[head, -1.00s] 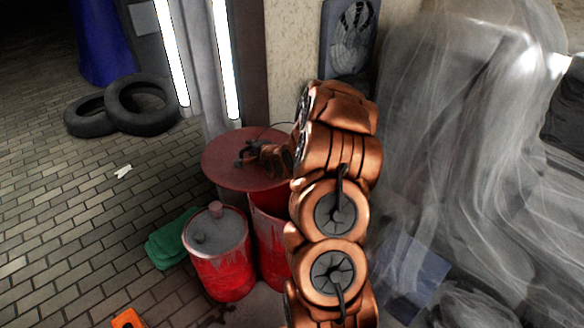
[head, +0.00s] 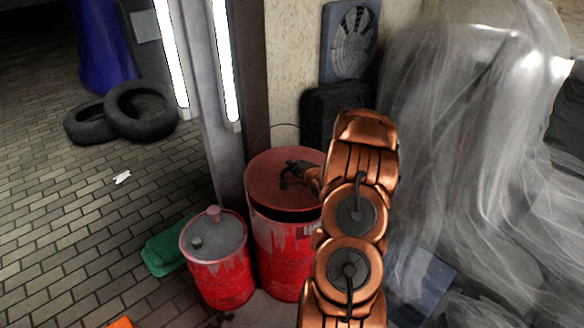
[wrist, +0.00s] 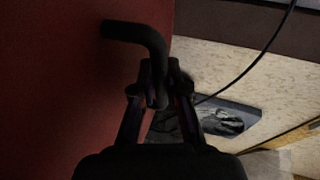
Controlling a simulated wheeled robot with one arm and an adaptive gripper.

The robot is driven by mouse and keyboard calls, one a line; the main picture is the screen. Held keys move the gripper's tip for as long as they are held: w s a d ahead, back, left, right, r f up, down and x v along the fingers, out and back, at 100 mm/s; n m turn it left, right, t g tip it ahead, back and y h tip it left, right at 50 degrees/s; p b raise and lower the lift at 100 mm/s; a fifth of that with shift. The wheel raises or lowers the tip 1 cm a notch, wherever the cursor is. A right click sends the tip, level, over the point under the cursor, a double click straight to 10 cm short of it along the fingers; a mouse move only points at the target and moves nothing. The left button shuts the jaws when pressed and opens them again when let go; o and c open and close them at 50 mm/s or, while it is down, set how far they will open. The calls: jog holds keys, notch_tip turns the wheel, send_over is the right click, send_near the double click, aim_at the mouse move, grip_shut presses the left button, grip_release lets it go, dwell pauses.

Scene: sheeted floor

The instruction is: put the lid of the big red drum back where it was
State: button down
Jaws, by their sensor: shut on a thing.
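The big red drum (head: 281,255) stands upright to the left of my arm. Its round, dull red lid (head: 268,182) is over the drum's top. A dark band shows between the lid's front edge and the drum's rim, so the lid looks raised there; I cannot tell whether it touches at the back. My gripper (head: 291,173) is over the lid. In the wrist view my gripper (wrist: 160,78) is shut on the black bent handle (wrist: 135,34) of the lid, whose red face (wrist: 60,90) fills the left side.
A smaller red drum (head: 221,275) with a grey top stands close at the left. A pillar with light tubes (head: 222,60) and a black case (head: 325,112) are behind. Plastic sheeting (head: 460,130) covers the right. Tyres (head: 140,112) lie far left.

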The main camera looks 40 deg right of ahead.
aim_at(309, 193)
jog(key=shift+f+b, duration=2.55)
jog(key=shift+f, duration=0.25)
jog(key=shift+f, duration=0.5)
jog(key=c, duration=1.1)
grip_release()
jog(key=shift+f, duration=0.1)
jog(key=shift+s, duration=0.15)
jog(key=v, duration=1.2)
